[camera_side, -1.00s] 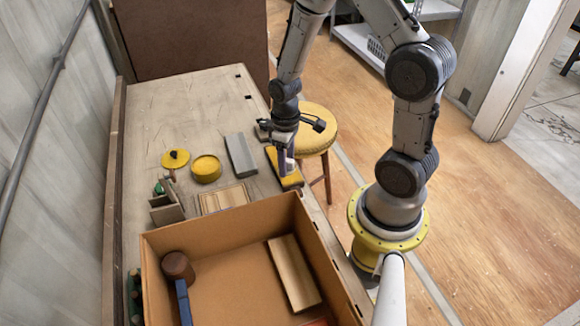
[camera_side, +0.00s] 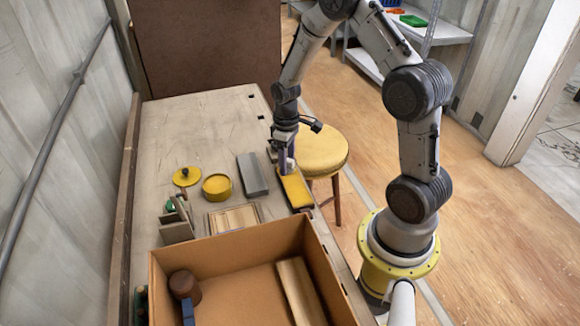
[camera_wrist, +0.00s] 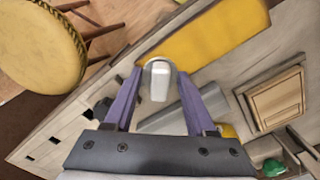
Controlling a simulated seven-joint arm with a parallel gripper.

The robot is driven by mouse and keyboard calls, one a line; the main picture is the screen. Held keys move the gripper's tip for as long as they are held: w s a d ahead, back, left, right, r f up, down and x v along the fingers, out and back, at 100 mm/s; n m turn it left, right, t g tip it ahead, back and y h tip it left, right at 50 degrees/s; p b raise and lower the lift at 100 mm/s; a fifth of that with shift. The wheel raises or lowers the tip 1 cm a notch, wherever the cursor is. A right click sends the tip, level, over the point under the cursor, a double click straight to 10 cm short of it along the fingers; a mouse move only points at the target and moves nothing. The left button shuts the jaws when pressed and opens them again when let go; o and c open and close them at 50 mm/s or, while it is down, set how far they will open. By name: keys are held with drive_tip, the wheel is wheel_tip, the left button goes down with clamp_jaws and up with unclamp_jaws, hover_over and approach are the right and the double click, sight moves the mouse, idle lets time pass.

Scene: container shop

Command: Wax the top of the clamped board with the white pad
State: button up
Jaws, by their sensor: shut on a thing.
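The clamped board (camera_side: 296,189) has a yellow top and lies along the right edge of the bench. It also shows in the wrist view (camera_wrist: 215,35). My gripper (camera_side: 286,163) is over the far end of the board. Its purple fingers (camera_wrist: 158,95) are shut on the white pad (camera_wrist: 160,82), which is at the board's end in the wrist view. Whether the pad touches the board, I cannot tell. The pad is mostly hidden in the side view, and no clamp can be made out clearly.
A grey block (camera_side: 252,174), an open yellow tin (camera_side: 217,186), its yellow lid (camera_side: 186,176) and a shallow wooden tray (camera_side: 212,226) are left of the board. A large cardboard box (camera_side: 335,262) stands in front. A yellow stool (camera_side: 322,150) stands beside the bench. The bench's far part is clear.

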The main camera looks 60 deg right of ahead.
drive_tip(key=shift+w+d, duration=0.6)
drive_tip(key=shift+r, duration=0.25)
wheel_tip(320, 180, up, 8)
drive_tip(key=shift+f, duration=0.15)
